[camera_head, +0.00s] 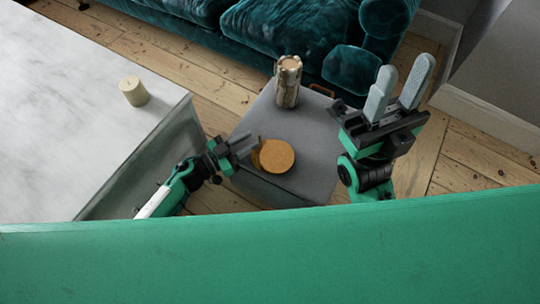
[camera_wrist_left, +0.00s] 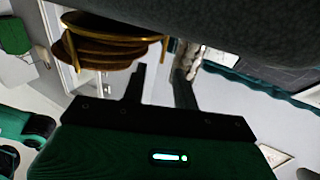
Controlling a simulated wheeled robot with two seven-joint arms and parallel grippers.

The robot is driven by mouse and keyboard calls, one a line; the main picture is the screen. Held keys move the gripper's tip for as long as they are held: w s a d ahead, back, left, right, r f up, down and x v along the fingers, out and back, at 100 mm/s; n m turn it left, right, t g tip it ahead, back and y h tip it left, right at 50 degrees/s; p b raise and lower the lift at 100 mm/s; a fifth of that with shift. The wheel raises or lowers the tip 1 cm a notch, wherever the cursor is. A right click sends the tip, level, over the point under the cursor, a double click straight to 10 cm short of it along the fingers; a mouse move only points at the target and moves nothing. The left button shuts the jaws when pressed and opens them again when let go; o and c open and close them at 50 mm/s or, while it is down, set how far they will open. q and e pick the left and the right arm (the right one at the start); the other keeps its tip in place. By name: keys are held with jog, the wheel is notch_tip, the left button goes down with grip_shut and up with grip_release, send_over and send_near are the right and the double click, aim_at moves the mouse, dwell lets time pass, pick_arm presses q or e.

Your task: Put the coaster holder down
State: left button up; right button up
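The coaster holder (camera_head: 277,156), with round orange-brown coasters, sits on the grey ottoman (camera_head: 310,130) near its front left. In the left wrist view its gold frame and stacked brown coasters (camera_wrist_left: 105,48) show upside down at the upper left, the ottoman's grey surface above them. My left gripper (camera_head: 246,146) is just left of the holder. Its two dark fingers are apart with nothing held between them; the holder lies beyond and to one side of them. I cannot tell whether a finger touches it. My right gripper (camera_head: 400,88) is open and empty, fingers pointing up, right of the ottoman.
A tall, pale brown, patterned object (camera_head: 288,82) stands at the ottoman's back. A white marble table (camera_head: 70,110) with a cream candle (camera_head: 133,91) is at the left. A teal velvet sofa (camera_head: 280,35) is behind. The ottoman's middle is clear.

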aim_at(255, 137)
pick_arm(q)
jog(key=shift+b+x, duration=0.35)
jog(key=shift+x, duration=1.25)
jog(key=shift+f, duration=0.1)
grip_shut()
